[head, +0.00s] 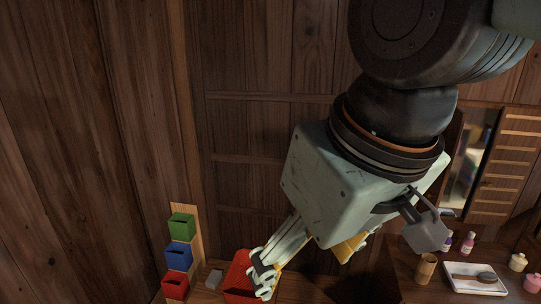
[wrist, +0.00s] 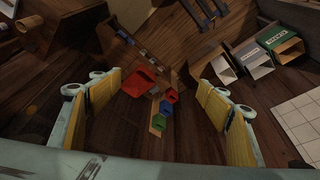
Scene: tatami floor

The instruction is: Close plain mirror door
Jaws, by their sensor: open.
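A narrow reflective panel (head: 474,150), which looks like the plain mirror door, stands upright at the right of the head view, beside a slatted wooden panel (head: 513,165). My arm partly covers the area to its left, so I cannot tell how far the door stands open. My gripper (head: 305,262) is open, low and well to the left of the mirror, pointing down and apart from it. In the wrist view my gripper's two yellow-padded fingers (wrist: 160,88) are spread wide with nothing held between them. I cannot make out the mirror door in the wrist view.
A red basket (head: 238,272) is near the left finger. Green (head: 182,226), blue (head: 178,255) and red (head: 175,285) boxes line a wooden strip. At right are a cup (head: 426,268), bottles (head: 468,242) and a white tray (head: 455,269) with a brush. Labelled bins (wrist: 282,42) show in the wrist view.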

